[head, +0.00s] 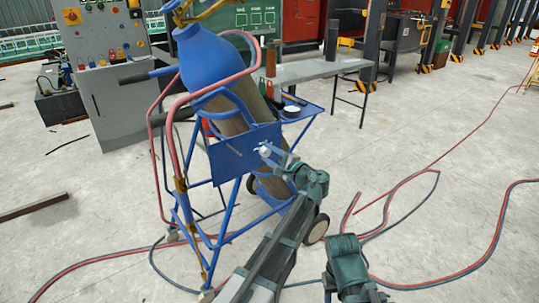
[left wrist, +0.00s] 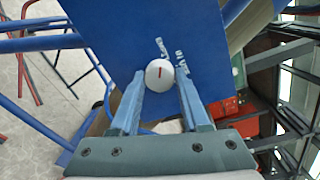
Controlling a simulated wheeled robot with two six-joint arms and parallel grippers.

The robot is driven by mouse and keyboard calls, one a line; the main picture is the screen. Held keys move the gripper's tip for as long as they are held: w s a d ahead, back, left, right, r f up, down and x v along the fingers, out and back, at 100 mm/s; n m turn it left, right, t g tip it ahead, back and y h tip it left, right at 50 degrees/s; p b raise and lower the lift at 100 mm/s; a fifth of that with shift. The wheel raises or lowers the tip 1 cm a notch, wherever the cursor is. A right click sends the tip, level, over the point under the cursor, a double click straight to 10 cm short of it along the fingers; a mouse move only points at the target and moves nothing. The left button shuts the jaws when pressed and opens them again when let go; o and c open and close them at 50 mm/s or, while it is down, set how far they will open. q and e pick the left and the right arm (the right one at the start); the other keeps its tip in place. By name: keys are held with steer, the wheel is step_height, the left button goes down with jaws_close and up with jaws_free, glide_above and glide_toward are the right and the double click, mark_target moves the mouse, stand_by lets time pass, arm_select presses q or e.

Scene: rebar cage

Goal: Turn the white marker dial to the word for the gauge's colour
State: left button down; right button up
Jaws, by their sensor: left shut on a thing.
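The white marker dial (head: 265,150) is on the blue plate (head: 228,158) of the cylinder trolley. In the left wrist view the round dial (left wrist: 159,75) carries a short red mark lying roughly level across its face. Small white words (left wrist: 180,58) are printed on the plate above and right of the dial, too small to read surely. My left gripper (left wrist: 157,82) is shut on the dial, one finger on each side; in the head view it (head: 271,154) reaches the plate from the right. I cannot make out the gauge or its colour.
A blue gas cylinder (head: 208,60) leans in the blue trolley frame (head: 190,215). Red and dark hoses (head: 430,280) lie on the floor. A grey control cabinet (head: 105,60) stands at back left, and a grey table (head: 315,68) stands behind.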

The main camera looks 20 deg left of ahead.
stand_by(0.4)
arm_select(q)
steer(key=shift+c, duration=1.9)
jaws_free()
steer(key=shift+s, duration=0.1)
